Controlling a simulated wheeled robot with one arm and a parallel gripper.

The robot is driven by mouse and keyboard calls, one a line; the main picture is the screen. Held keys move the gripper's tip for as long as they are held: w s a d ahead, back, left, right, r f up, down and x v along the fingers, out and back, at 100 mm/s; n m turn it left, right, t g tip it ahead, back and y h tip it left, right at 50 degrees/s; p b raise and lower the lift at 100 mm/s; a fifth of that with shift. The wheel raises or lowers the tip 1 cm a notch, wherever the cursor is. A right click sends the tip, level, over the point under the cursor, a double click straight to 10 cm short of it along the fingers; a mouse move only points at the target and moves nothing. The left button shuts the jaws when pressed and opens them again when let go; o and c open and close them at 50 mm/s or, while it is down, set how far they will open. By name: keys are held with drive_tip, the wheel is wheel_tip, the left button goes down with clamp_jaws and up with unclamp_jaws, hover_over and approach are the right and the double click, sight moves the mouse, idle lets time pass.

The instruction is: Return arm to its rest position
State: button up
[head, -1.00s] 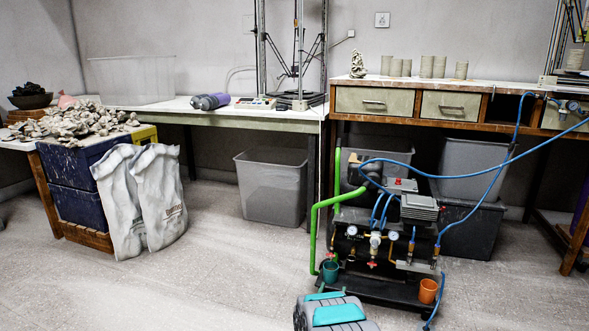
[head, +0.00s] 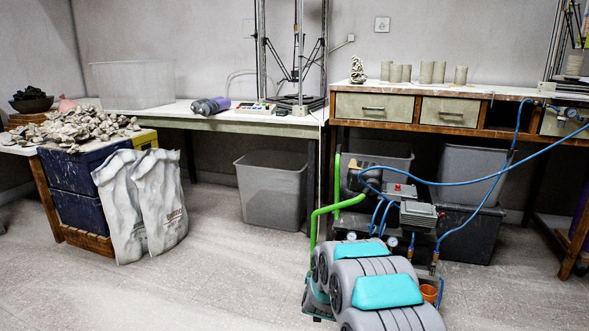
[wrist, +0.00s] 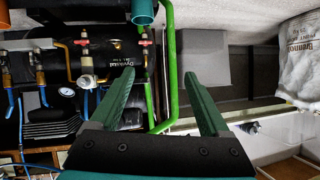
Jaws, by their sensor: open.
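My arm (head: 375,290), with grey links and teal covers, is folded up at the bottom of the head view, in front of the air compressor. My gripper (wrist: 158,72) shows in the wrist view with its two green fingers spread apart and nothing between them. It cannot be made out in the head view. The wrist view is upside down, with the floor toward the top.
The compressor (head: 412,214) with green pipe (head: 337,206) and blue hoses (head: 490,178) stands close beyond my arm. Benches line the wall. White sacks (head: 160,205) lean at left. The floor (head: 235,280) between is clear.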

drive_tip(key=s+a+r+n+g+y+p, duration=0.15)
drive_tip(key=s+r+g, duration=0.25)
drive_tip(key=s+r, duration=0.65)
drive_tip(key=s+d+r+g+p, duration=0.2)
drive_tip(key=s+r, duration=0.3)
drive_tip(key=s, duration=1.2)
drive_tip(key=s+d+r+n+g+p, duration=0.1)
drive_tip(key=s+r+g, duration=0.4)
drive_tip(key=s, duration=1.1)
drive_tip(key=s+d+r+g+p, duration=0.2)
drive_tip(key=s+d+r, duration=0.3)
drive_tip(key=s, duration=1.2)
drive_tip(key=shift+s+g+p, duration=0.3)
drive_tip(key=shift+g+p, duration=0.1)
drive_tip(key=shift+g, duration=0.3)
